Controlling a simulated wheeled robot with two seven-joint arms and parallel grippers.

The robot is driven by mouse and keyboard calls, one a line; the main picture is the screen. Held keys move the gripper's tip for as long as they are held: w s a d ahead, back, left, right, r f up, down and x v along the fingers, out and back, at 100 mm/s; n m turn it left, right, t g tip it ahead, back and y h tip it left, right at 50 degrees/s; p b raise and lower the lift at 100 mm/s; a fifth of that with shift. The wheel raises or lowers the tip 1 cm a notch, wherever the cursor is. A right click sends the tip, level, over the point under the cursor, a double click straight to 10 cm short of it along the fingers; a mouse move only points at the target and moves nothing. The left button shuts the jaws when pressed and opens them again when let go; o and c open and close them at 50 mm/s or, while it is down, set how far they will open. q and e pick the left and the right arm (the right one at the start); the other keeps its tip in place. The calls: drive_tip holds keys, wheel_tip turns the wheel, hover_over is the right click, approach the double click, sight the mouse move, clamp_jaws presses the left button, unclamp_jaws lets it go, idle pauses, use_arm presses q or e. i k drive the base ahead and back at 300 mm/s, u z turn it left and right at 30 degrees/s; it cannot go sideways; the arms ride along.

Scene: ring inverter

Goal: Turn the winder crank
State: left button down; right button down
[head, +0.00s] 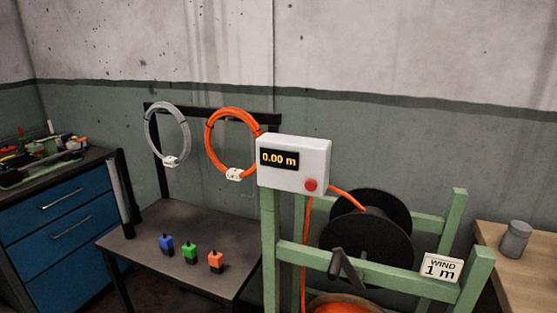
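The winder is a green frame (378,273) holding a black reel (372,232). Its dark crank (345,268) sticks out at the front of the frame, below and left of the reel, with the handle end pointing down and right. A white counter box (294,163) on the frame's left post reads 0.00 m and has a red button (310,185). A white sign (441,268) reading WIND 1 m sits on the front right rail. An orange cable (347,198) runs from the box to the reel. Neither gripper is in view.
A dark table (183,237) at left carries blue (166,243), green (190,252) and orange (216,261) small connectors. Grey (186,134) and orange (207,137) cable coils hang behind it. A blue drawer cabinet (62,222) stands far left; a wooden table (535,267) with a grey canister (515,240) stands right.

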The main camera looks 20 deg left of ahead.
sight(381, 234)
drive_tip(key=k, duration=0.5)
drive_tip(key=u, duration=1.7)
drive_tip(key=i, duration=1.1)
drive_tip(key=z, duration=1.9)
